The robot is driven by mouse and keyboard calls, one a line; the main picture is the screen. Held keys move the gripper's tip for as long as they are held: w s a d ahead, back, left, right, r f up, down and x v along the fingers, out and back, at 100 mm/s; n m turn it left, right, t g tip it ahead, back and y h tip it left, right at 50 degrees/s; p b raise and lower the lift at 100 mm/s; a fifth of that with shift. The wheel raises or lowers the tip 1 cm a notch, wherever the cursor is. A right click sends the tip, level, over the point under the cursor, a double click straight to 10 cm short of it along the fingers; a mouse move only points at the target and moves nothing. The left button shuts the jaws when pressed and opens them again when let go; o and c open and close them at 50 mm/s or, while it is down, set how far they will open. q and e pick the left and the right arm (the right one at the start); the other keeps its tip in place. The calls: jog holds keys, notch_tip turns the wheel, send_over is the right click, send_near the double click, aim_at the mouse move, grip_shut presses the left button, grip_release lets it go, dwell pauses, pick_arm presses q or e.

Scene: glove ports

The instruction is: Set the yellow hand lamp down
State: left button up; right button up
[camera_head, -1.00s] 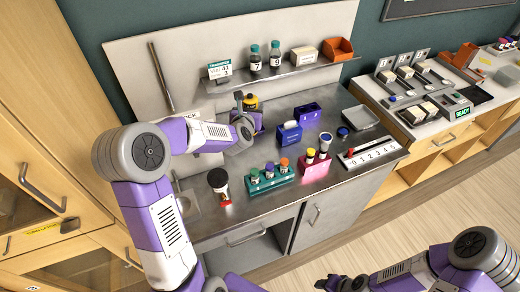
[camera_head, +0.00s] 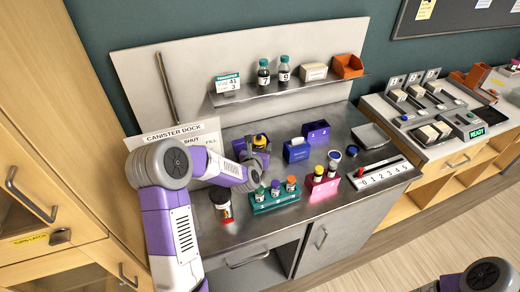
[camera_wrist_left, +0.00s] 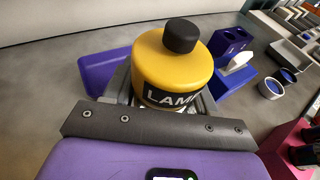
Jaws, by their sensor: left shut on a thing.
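The yellow hand lamp (camera_head: 260,140) has a black knob on top and a black band lettered "LAM…" in the left wrist view (camera_wrist_left: 172,65). My left gripper (camera_head: 257,160) is shut on it, and the lamp is upright above the back left part of the steel counter (camera_head: 335,190). The lamp's lower part is hidden by the gripper, so I cannot tell whether it touches the counter. My right gripper is out of view; only part of my right arm shows at the bottom right corner.
A blue box (camera_head: 297,150) and a purple holder (camera_head: 316,132) stand right of the lamp. A green rack (camera_head: 275,199) and a pink rack (camera_head: 323,190) stand in front. A red-and-black object (camera_head: 222,206) is near the front left edge. A shelf (camera_head: 290,87) runs behind.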

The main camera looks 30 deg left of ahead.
pick_arm(q)
jog(key=shift+f, duration=0.15)
jog(key=shift+f, duration=0.2)
jog(key=o, duration=1.1)
jog(key=shift+r, duration=0.15)
jog(key=shift+r, duration=0.15)
jog(key=v, duration=0.7)
jog(key=shift+s+d, duration=0.1)
jog(key=shift+s, duration=0.15)
